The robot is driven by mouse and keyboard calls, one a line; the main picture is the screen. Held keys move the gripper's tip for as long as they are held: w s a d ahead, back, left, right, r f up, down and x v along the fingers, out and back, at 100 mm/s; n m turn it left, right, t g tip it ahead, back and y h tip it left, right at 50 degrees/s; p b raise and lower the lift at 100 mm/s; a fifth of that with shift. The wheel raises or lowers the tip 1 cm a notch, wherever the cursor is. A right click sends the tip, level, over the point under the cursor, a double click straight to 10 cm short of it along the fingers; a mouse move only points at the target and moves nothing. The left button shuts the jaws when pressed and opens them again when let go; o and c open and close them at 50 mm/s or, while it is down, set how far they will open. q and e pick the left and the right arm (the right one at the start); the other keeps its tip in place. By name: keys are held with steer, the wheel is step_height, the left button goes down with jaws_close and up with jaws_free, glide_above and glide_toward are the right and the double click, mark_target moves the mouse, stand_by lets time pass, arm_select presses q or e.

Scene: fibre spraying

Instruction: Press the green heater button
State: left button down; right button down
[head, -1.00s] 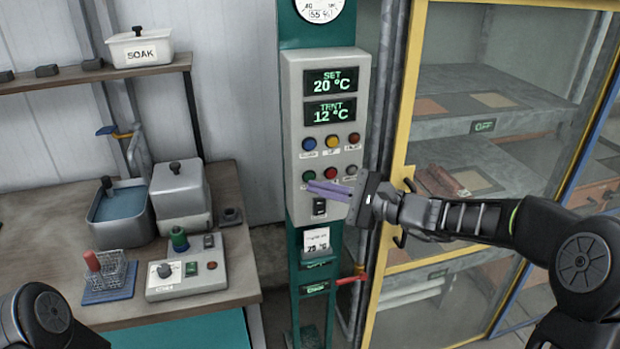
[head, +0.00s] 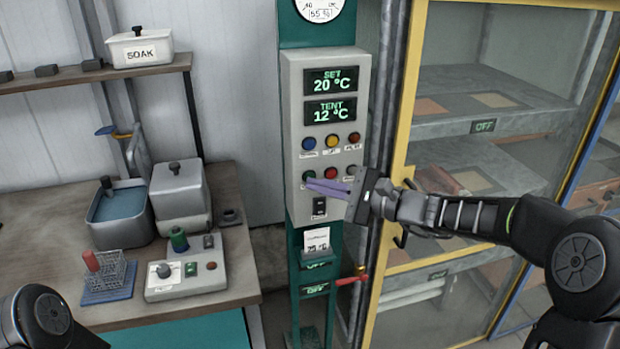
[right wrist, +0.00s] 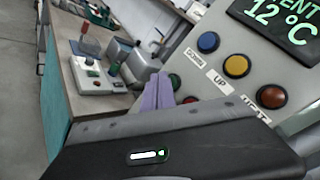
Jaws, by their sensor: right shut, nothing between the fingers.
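A grey control box (head: 295,95) on a green post holds two rows of round buttons. The green button (head: 308,177) is at the left of the lower row, beside a red button (head: 331,171). My right gripper (head: 310,184) is shut and empty; its purple fingers point left across the box, with the tips at the lower edge of the green button. Whether they touch it cannot be told. In the right wrist view the fingers (right wrist: 158,93) hide much of the area there. My left gripper is out of view; only part of my left arm shows.
The upper row has blue (head: 309,143), yellow (head: 333,141) and red buttons. A black switch (head: 319,207) sits below the fingers. A yellow-framed glass cabinet (head: 395,150) stands close on the right. A workbench (head: 215,310) with a small control unit is on the left.

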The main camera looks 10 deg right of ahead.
steer(key=shift+w, duration=0.4)
stand_by(0.3)
steer(key=shift+s, duration=0.1)
steer(key=shift+s+b, duration=0.65)
steer(key=shift+s, duration=0.1)
steer(key=s+b, duration=0.2)
steer(key=s, duration=0.3)
steer(key=shift+d, duration=0.2)
stand_by(0.7)
